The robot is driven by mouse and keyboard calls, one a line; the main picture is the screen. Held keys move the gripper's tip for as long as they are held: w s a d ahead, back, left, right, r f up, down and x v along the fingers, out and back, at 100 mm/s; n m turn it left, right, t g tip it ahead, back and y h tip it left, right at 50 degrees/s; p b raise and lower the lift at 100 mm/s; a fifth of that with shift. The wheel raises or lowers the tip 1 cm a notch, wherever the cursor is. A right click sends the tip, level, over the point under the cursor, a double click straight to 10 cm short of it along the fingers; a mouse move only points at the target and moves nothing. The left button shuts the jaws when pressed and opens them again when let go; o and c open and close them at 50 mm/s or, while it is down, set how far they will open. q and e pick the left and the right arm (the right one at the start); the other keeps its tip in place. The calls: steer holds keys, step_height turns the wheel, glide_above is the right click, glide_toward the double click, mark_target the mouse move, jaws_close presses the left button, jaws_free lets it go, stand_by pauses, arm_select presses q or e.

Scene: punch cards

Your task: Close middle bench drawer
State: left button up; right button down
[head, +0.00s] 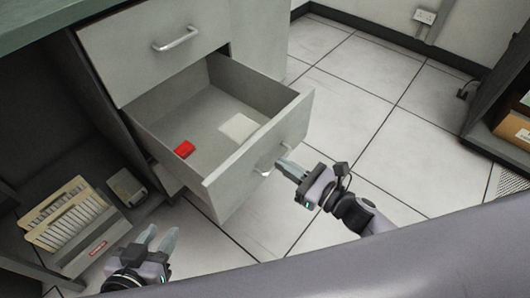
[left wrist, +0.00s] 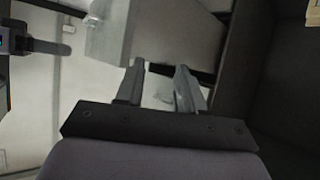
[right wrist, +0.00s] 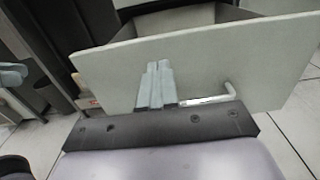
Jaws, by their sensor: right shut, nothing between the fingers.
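The middle bench drawer (head: 247,165) is pulled well out of the grey cabinet below a shut upper drawer (head: 130,62). It holds a red block (head: 184,149) and a white flat piece (head: 238,127). Its silver handle (head: 272,158) is on the front panel, which also fills much of the right wrist view (right wrist: 215,62). My right gripper (head: 281,165) is shut and empty, its fingertips at the drawer front beside the handle; I cannot tell if they touch. My left gripper (head: 161,238) is open and empty, low in front of the cabinet, left of the drawer.
A tray of punch cards (head: 68,215) and a small grey box (head: 127,187) stand in the open bay at left. The tiled floor (head: 350,105) right of the drawer is clear. A dark shelf (head: 490,100) with a brown box (head: 515,130) stands at far right.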

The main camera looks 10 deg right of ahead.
mark_target(255, 147)
steer(key=x, duration=0.6)
steer(key=shift+b, duration=0.35)
steer(key=shift+w+a, duration=0.2)
steer(key=shift+w, duration=0.05)
arm_select(q)
steer(key=shift+w+d+r, duration=0.1)
steer(key=shift+d, duration=0.15)
steer(key=shift+r, duration=0.1)
steer(key=shift+w, duration=0.1)
arm_select(e)
steer(key=shift+w, duration=0.1)
